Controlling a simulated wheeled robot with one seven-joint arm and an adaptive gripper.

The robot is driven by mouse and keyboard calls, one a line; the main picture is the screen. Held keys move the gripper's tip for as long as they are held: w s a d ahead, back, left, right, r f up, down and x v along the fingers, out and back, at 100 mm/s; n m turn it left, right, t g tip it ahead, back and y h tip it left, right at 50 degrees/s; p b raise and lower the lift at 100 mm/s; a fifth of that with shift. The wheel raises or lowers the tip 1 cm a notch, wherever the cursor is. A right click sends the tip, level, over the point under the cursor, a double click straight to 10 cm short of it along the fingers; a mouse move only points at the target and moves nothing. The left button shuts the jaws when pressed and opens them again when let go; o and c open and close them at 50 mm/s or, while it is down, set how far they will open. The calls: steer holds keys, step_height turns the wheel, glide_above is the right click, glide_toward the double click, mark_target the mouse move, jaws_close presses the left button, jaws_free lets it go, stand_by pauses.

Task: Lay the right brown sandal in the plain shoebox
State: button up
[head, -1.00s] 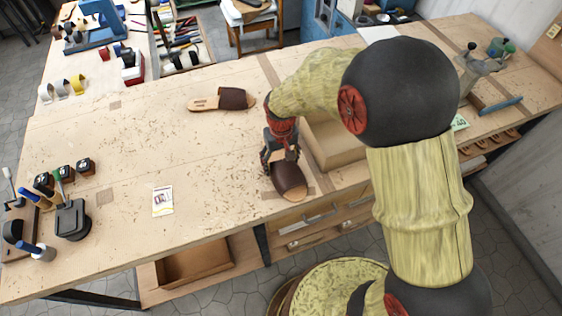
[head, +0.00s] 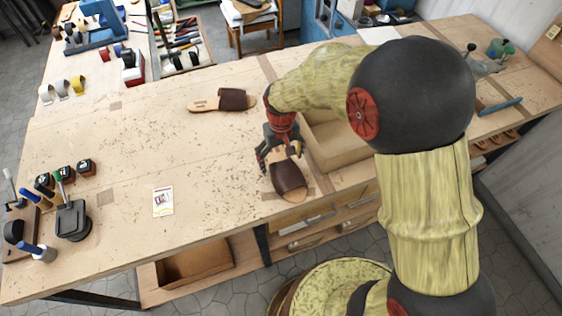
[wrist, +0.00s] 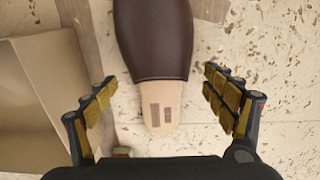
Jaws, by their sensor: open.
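One brown sandal (head: 288,176) lies sole down on the bench near its front edge, just left of the box. My gripper (head: 279,157) is over its heel end, open and empty. In the wrist view the pale heel of this sandal (wrist: 158,112), with two dark marks, shows between my spread fingers (wrist: 160,103), with space on both sides. A second brown sandal (head: 232,99) lies farther back on the bench. I cannot tell which is the right one. The plain cardboard shoebox (head: 345,151) stands right of my gripper, partly hidden by my arm; its wall (wrist: 48,85) shows at left in the wrist view.
A small printed card (head: 163,201) lies on the bench (head: 130,150). Stamps and tools (head: 72,219) stand at the left end. A blue-handled tool (head: 500,105) lies at the right end.

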step_height(320, 180, up, 10)
steer(key=p, duration=0.1)
steer(key=shift+f, duration=0.2)
steer(key=s+d+r+m+t, duration=0.1)
steer(key=s+d+r+t, duration=0.1)
steer(key=s+d+r, duration=0.5)
steer(key=s+d+r+m+t, duration=0.2)
steer(key=s+d+r+t, duration=0.1)
steer(key=s+d+r, duration=0.4)
steer(key=s+r, duration=0.3)
steer(key=s, duration=0.3)
steer(key=shift+d+t, duration=0.3)
